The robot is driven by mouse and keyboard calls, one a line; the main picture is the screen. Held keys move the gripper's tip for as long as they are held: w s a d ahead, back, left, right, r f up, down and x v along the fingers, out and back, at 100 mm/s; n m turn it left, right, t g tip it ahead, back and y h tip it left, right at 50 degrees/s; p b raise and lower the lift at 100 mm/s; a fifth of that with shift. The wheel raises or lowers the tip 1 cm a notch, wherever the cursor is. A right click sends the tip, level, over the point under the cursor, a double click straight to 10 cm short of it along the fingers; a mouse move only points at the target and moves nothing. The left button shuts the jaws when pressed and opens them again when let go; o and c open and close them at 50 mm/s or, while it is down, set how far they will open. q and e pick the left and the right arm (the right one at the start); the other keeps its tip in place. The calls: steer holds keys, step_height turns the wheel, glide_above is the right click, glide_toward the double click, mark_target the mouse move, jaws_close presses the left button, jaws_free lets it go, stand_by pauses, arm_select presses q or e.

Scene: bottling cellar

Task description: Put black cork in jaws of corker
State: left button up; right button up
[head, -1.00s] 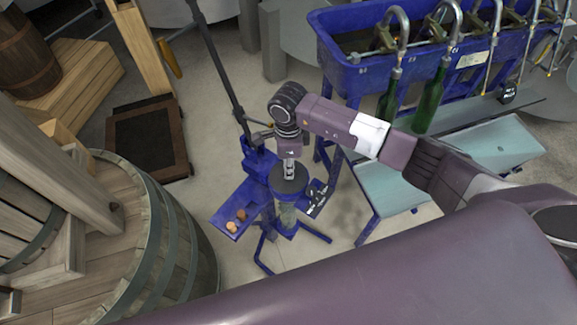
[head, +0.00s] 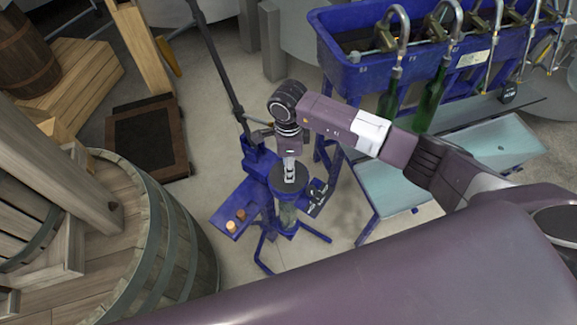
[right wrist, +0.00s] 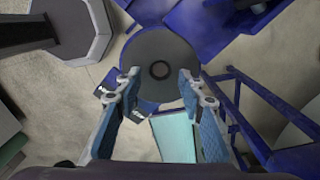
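The corker (head: 262,165) is a blue floor stand with a long dark lever. A round grey disc (head: 301,186) is on its top, and it also shows in the right wrist view (right wrist: 160,45). A small dark round spot (right wrist: 160,69) lies at the disc's centre. I cannot tell whether it is the black cork or an opening. My right gripper (head: 289,181) points down over the disc. In the right wrist view its blue-padded fingers (right wrist: 160,84) are apart, with nothing held between them. I see no clearly black cork elsewhere. My left gripper is not in view.
A blue tray (head: 248,201) left of the disc holds tan corks (head: 236,220). A wooden barrel (head: 165,235) stands at left. A blue filling trough (head: 400,72) with green bottles (head: 430,103) stands at upper right. Some floor (head: 240,245) is clear around the corker.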

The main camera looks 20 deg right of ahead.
step_height(320, 180, up, 11)
steer(key=shift+r, duration=0.2)
stand_by(0.6)
